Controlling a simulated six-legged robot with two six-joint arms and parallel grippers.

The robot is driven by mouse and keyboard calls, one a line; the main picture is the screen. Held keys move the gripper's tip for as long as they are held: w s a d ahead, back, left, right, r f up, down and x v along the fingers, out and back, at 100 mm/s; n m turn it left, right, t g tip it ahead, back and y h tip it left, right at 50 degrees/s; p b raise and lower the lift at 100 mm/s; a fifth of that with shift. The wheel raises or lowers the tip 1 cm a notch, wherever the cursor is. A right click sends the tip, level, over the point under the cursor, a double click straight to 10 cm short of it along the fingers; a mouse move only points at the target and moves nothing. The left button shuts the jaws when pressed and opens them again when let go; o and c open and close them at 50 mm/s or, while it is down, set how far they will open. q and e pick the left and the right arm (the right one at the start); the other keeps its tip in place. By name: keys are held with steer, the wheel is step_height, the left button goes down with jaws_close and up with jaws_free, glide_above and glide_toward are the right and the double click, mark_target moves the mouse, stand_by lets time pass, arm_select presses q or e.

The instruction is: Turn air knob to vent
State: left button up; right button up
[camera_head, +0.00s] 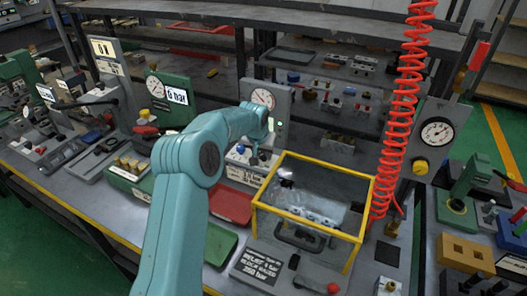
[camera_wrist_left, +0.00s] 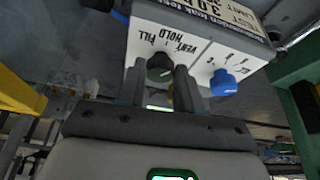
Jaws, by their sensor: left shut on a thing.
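The air knob (camera_wrist_left: 160,74) is a small round dark green-grey knob on a white panel lettered FILL, HOLD and VENT, which appears tilted in the left wrist view. My left gripper (camera_wrist_left: 161,90) has one finger on each side of the knob and is shut on it. A pale mark shows on the knob, but I cannot tell exactly which word it points to. In the head view my left gripper (camera_head: 254,153) is at the front of the grey gauge block (camera_head: 283,95), and my arm hides the knob. My right gripper is not in view.
A blue knob (camera_wrist_left: 223,83) sits beside the air knob on the same panel. A yellow-framed clear box (camera_head: 310,205) stands close on the right. A red coiled hose (camera_head: 400,110) hangs farther right. A red tray (camera_head: 232,205) and green tray (camera_head: 220,245) lie in front.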

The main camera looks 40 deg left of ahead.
arm_select(q)
steer(key=shift+a+m+h+p, duration=0.15)
steer(key=shift+m+h+p, duration=0.25)
steer(key=shift+m, duration=0.8)
steer(key=o, duration=1)
steer(key=shift+o, duration=0.2)
steer(key=shift+r, duration=0.1)
steer(key=b+v, duration=0.1)
steer(key=v, duration=1.5)
steer(key=shift+s+b, duration=0.3)
steer(key=shift+b, duration=0.05)
steer(key=shift+a, duration=0.1)
